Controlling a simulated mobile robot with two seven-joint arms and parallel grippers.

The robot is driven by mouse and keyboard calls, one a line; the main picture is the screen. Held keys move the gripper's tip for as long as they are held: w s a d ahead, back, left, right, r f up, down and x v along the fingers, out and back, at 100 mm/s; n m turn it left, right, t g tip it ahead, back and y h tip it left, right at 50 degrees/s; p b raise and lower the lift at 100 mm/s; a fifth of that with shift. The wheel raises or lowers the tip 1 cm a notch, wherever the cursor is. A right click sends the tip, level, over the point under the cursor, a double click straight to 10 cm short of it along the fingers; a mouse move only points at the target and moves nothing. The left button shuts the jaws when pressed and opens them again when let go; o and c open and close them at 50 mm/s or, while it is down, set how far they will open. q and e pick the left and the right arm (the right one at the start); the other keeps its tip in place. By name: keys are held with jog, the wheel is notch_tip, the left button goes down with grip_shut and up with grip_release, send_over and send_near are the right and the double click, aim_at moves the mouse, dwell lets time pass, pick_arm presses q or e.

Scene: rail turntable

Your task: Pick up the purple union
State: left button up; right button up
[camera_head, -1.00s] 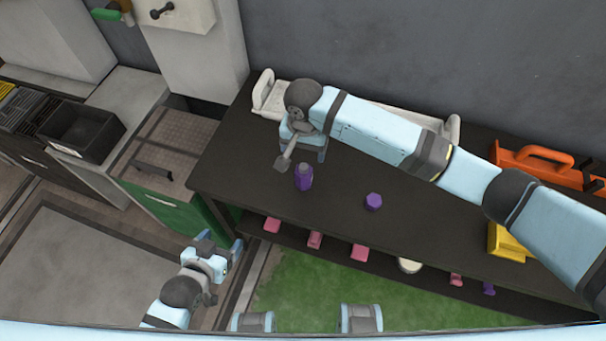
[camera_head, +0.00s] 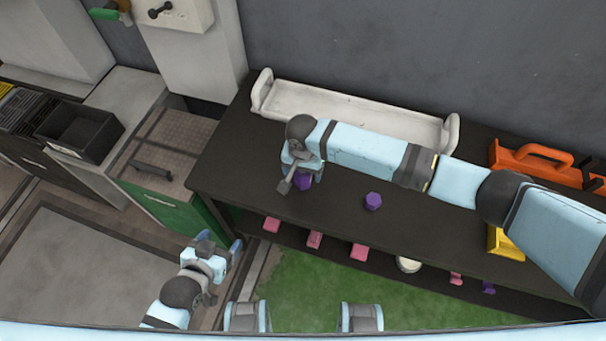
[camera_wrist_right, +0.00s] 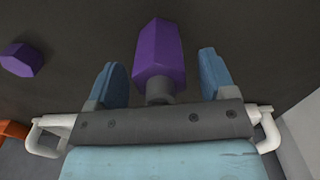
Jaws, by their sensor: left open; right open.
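A purple hexagonal piece with a grey end (camera_wrist_right: 160,52) lies between the two blue fingers of my right gripper in the right wrist view, with a gap on each side. In the head view this purple piece (camera_head: 303,184) stands on the dark table, partly hidden by the right gripper (camera_head: 302,174), which is open around it. A second, shorter purple hexagonal piece (camera_head: 373,201) stands to the right on the table. It also shows at the left of the right wrist view (camera_wrist_right: 21,60). I cannot tell which is the union. My left gripper (camera_head: 222,243) is open and empty, off the table.
A long white tray (camera_head: 350,107) lies along the table's back, behind my right arm. An orange toolbox (camera_head: 530,160) and a yellow item (camera_head: 505,243) are at the right. Several pink pieces (camera_head: 314,239) sit on the lower shelf. A green cabinet (camera_head: 170,209) stands left of the table.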

jog(key=c, duration=1.2)
jog(key=shift+r, duration=0.1)
jog(key=shift+c, duration=0.2)
